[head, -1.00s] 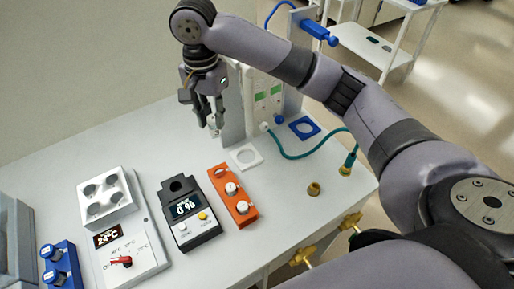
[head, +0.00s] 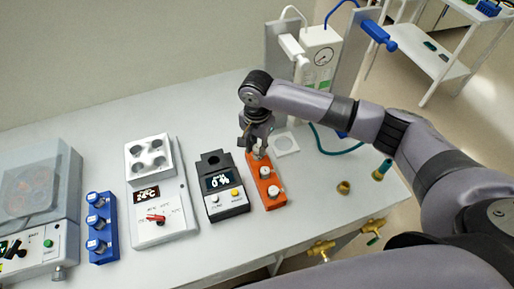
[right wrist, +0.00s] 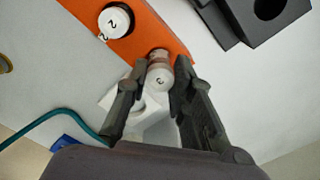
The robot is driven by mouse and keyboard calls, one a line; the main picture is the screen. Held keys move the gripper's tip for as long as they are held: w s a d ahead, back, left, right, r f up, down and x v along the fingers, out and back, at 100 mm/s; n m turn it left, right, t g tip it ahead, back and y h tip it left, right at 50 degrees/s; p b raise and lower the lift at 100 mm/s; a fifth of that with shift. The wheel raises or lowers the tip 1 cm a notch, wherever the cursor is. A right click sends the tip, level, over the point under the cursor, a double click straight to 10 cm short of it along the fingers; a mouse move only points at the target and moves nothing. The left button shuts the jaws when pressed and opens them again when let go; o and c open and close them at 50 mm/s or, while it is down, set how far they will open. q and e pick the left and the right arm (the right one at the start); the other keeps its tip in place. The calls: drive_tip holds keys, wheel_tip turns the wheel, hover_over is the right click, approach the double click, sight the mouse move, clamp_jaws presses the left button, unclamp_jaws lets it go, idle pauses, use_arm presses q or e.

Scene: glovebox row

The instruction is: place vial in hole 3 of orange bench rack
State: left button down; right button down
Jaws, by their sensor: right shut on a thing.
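The orange bench rack (head: 262,189) stands on the bench, with two white-capped vials in its nearer holes. In the right wrist view the rack (right wrist: 150,38) crosses the top, with a cap marked 2 (right wrist: 115,20). My right gripper (head: 256,154) is at the rack's far end, pointing down. In the right wrist view my right gripper (right wrist: 158,76) is shut on a vial (right wrist: 160,76) with a pale marked cap. The vial's body meets the rack's end in that view; how deep it sits in the hole I cannot tell. My left gripper is out of view.
A black display device (head: 226,201) stands close left of the rack. A white square holder (head: 287,152) lies just behind it. A heater block (head: 162,222) and blue rack (head: 110,241) are further left. A brass fitting (head: 344,187) is at right, with clear bench between.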

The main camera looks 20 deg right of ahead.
sight(258, 150)
wheel_tip(258, 150, down, 2)
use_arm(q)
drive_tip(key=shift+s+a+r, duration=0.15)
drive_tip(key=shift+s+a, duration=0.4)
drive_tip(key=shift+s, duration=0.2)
use_arm(e)
drive_tip(key=shift+f, duration=0.25)
drive_tip(key=shift+s+f, duration=0.35)
drive_tip(key=shift+f, duration=0.1)
drive_tip(key=c, duration=1.5)
unclamp_jaws()
drive_tip(key=shift+s+f, duration=0.1)
drive_tip(key=shift+o, duration=0.5)
drive_tip(key=shift+f, duration=0.1)
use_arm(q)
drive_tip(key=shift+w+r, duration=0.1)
use_arm(e)
drive_tip(key=shift+w, duration=0.2)
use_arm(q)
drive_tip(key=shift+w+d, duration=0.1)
